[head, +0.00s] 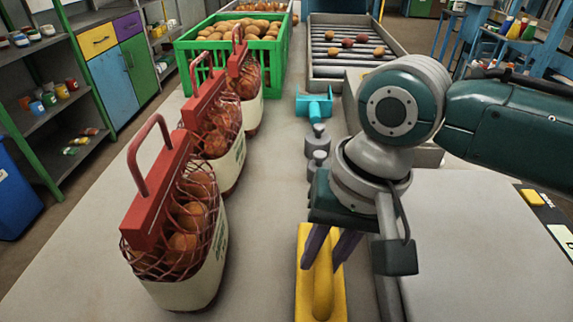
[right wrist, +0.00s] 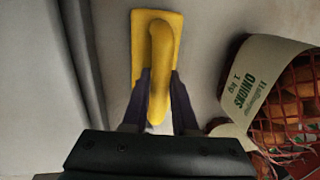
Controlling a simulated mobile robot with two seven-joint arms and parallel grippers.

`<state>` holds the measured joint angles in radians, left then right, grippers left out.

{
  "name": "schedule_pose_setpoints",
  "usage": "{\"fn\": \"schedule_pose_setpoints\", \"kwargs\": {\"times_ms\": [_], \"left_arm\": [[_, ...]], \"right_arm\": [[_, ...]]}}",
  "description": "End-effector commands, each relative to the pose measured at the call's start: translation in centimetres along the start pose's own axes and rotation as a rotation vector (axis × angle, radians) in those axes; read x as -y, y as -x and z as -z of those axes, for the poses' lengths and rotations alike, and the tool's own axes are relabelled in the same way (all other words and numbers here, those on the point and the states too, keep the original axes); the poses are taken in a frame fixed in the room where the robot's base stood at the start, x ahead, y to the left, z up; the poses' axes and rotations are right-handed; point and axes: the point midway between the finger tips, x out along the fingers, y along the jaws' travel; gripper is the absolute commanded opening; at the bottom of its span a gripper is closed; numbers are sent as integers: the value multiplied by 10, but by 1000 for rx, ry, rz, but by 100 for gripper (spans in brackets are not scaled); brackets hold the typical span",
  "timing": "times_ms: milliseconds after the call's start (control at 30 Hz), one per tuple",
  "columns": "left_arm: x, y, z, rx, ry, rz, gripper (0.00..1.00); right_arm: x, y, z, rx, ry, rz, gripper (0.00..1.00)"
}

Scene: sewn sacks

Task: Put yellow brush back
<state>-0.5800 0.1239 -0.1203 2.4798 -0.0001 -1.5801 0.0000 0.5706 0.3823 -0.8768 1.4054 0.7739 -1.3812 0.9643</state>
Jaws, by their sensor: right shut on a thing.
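The yellow brush (head: 304,285) has a flat rectangular base and a rounded handle along its top. It is at the bottom middle of the head view, low over the grey table or on it; I cannot tell which. My right gripper (head: 325,262) comes down from above with its purple fingers on both sides of the handle, shut on it. In the right wrist view the brush (right wrist: 170,20) points up and away, with its handle between the fingers of the gripper (right wrist: 157,105). My left gripper is not in view.
Net sacks of onions with red clamps (head: 200,260) stand in a row on the left of the table (head: 90,285). A green crate (head: 285,50) is behind them. A cyan tool (head: 315,105) and grey weights (head: 317,142) lie mid-table. A roller conveyor (head: 345,62) stands at the back.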

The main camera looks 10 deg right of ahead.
Motion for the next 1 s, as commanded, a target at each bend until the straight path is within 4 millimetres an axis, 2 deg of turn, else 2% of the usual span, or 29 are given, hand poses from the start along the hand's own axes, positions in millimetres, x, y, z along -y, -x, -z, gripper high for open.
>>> {"fn": "schedule_pose_setpoints", "kwargs": {"times_ms": [267,300,533,833,1000], "left_arm": [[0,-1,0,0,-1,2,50],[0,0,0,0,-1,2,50],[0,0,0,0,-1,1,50],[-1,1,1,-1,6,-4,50],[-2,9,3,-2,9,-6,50]], "right_arm": [[0,-3,0,0,-1,1,0],[0,-2,0,0,-1,0,31],[0,-2,0,0,-1,0,56],[0,2,0,-1,0,0,56],[1,28,1,-3,-1,2,56]]}}
